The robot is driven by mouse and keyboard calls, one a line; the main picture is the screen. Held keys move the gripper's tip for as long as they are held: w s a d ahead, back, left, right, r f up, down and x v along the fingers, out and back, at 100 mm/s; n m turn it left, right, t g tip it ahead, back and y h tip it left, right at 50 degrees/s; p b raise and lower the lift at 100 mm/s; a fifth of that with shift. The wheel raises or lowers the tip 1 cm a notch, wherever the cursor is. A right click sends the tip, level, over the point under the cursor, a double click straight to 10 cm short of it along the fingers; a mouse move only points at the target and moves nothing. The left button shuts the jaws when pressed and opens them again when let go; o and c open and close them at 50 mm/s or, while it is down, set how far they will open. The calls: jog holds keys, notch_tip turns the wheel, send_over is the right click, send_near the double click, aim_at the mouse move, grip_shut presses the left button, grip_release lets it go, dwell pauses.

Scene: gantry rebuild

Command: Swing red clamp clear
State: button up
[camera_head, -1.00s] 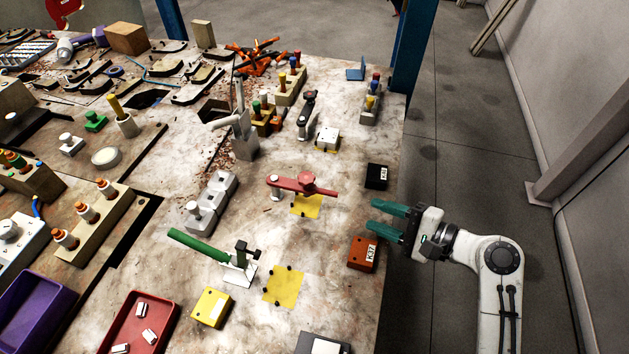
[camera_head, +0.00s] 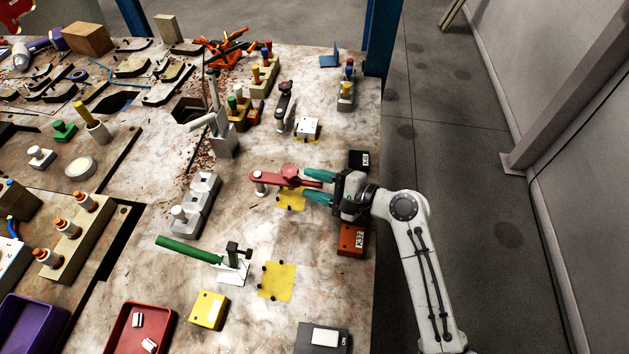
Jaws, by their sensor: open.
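The red clamp (camera_head: 289,174) is a flat red bar with a round knob, on a pale post (camera_head: 261,185) at its left end. It reaches over a yellow square (camera_head: 291,200) on the worn table. My gripper (camera_head: 306,185) has teal fingers and comes in from the right. Its jaws are open, with the fingertips at the clamp's right end, near the knob. One finger lies along the far side and the other on the near side. The bar's right tip is partly hidden by the fingers, and I cannot tell whether they touch it.
An orange box (camera_head: 351,240) sits just below my gripper, and a black box (camera_head: 359,160) above it. A green-handled clamp (camera_head: 190,250) and a second yellow square (camera_head: 276,281) are nearer. Grey blocks (camera_head: 197,204) stand to the left. The table's right edge runs under my arm.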

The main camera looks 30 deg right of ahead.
jog(key=shift+w+a, duration=0.1)
jog(key=shift+f, duration=0.1)
grip_shut()
dwell(0.3)
